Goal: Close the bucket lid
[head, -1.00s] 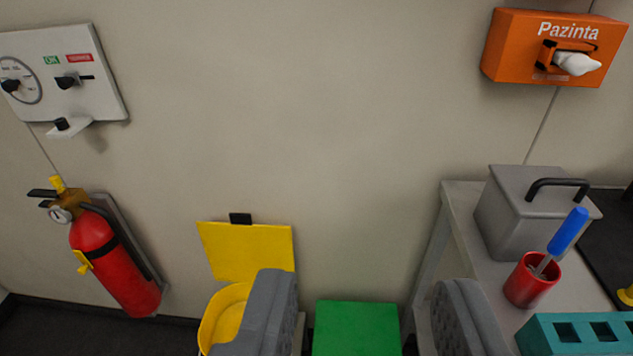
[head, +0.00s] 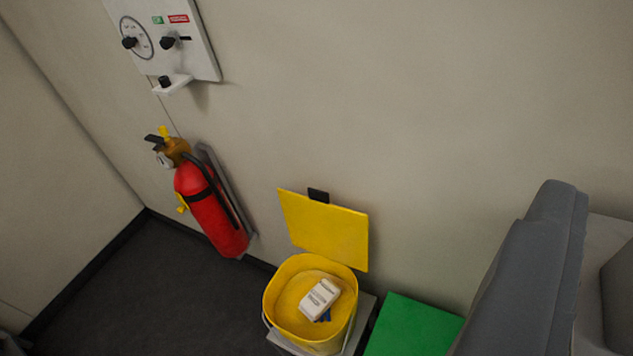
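A white bottle-like item (head: 320,298) and something blue lie inside the bucket. One grey finger of my gripper (head: 535,265) shows large at the right, well to the right of the bucket and lid and apart from both. Whether the other finger shows at the right edge is unclear.
A red fire extinguisher (head: 210,205) hangs on the wall left of the bucket. A control panel (head: 165,40) is above it. A green box (head: 415,325) stands just right of the bucket. A pale surface (head: 612,235) shows at the right edge. Dark floor at left is clear.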

